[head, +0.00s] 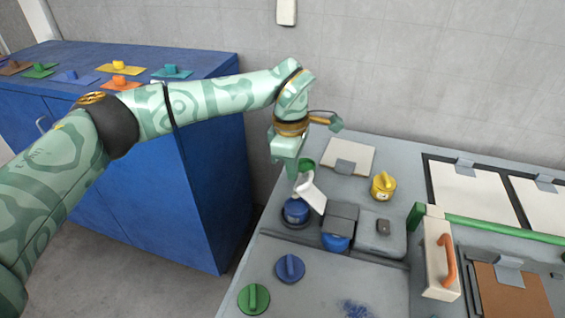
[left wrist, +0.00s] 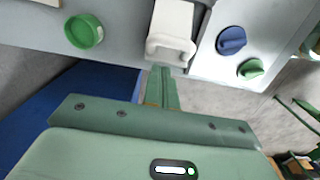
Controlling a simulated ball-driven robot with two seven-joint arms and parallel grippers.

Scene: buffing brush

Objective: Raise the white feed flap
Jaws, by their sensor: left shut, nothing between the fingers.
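The white flap (head: 311,191) stands tilted on the grey machine top, just above a blue round part. It also shows in the left wrist view (left wrist: 172,28), directly ahead of my fingers. My left gripper (head: 291,173) is shut and empty, its fingers pointing down at the upper end of the flap. In the left wrist view the closed fingertips (left wrist: 163,72) are close to the flap's near edge; I cannot tell whether they touch it. My right gripper is not in view.
A green round part (head: 306,164) is behind the flap. A yellow knob (head: 383,185) and a grey block (head: 341,218) are to its right. A blue knob (head: 289,267) and a green knob (head: 253,299) are in front. A blue cabinet (head: 205,190) stands left, beyond a gap.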

